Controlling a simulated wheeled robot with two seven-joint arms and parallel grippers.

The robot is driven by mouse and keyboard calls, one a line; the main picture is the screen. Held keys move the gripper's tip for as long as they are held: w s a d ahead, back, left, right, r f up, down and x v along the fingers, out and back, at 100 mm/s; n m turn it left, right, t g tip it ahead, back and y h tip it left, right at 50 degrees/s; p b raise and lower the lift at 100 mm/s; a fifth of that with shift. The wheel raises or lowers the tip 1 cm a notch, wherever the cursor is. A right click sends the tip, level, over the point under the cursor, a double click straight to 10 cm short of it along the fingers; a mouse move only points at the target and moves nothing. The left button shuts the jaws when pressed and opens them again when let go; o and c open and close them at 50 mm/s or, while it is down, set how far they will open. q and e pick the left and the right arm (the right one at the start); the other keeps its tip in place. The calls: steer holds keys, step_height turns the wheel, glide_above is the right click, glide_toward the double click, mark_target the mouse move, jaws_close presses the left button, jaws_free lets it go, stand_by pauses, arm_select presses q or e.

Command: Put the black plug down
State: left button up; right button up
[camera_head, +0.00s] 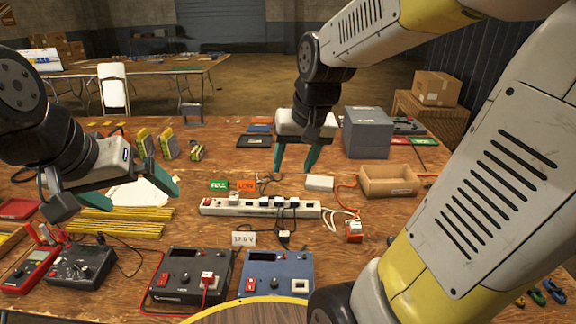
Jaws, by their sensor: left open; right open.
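A small black plug (284,236) lies on the wooden table just in front of the white power strip (228,208). Several other small dark plugs sit along the right half of the strip; they are too small to tell apart. My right gripper (296,163) is open and empty, pointing down above the table behind the strip. My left gripper (134,192) is open and empty over the left of the table, above yellow rods. Neither gripper touches a plug.
A green tag (218,185) and orange tag (244,185) stand behind the strip. An open cardboard box (390,186) and grey box (367,134) are right. A black power unit (187,279) and blue one (275,273) stand in front. My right arm covers the right side.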

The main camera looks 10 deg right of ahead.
steer(key=s+a+r+n+t, duration=0.1)
steer(key=s+r+t, duration=0.1)
steer(key=s, duration=0.7)
steer(key=shift+s+r+y, duration=0.35)
steer(key=shift+r+y, duration=0.05)
steer(key=shift+r, duration=0.35)
